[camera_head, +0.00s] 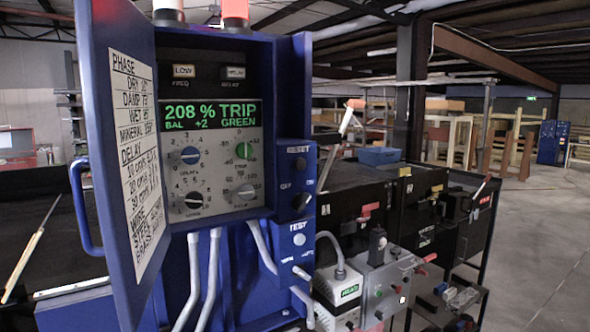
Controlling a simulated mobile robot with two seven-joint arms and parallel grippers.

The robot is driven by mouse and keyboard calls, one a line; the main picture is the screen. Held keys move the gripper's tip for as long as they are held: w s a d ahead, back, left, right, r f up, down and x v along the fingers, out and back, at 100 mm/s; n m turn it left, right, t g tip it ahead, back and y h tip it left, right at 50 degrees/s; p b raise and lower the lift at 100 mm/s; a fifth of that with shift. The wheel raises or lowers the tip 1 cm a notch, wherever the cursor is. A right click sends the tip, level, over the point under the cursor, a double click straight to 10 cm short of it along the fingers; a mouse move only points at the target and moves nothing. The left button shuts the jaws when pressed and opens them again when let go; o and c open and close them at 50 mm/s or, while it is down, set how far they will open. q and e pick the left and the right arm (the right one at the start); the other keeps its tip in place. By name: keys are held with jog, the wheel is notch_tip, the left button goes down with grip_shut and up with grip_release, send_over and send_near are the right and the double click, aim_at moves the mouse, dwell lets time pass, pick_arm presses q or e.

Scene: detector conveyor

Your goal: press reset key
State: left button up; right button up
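A blue detector control cabinet (220,38) stands in the left half of the head view with its door (120,30) swung open to the left. A small side box carries a RESET label (299,149) with a dark round reset key (300,163) just under it. The lit green display (211,114) reads "208 % TRIP", "BAL +2 GREEN". Neither of my grippers shows in this view, and nothing is seen touching the reset key.
Below the reset key are a black rotary switch (301,201) and a TEST panel with a pale button (299,239). Grey conduits (214,275) run down the front. Black machines with red handles (368,210) stand to the right. The floor (540,240) at far right is clear.

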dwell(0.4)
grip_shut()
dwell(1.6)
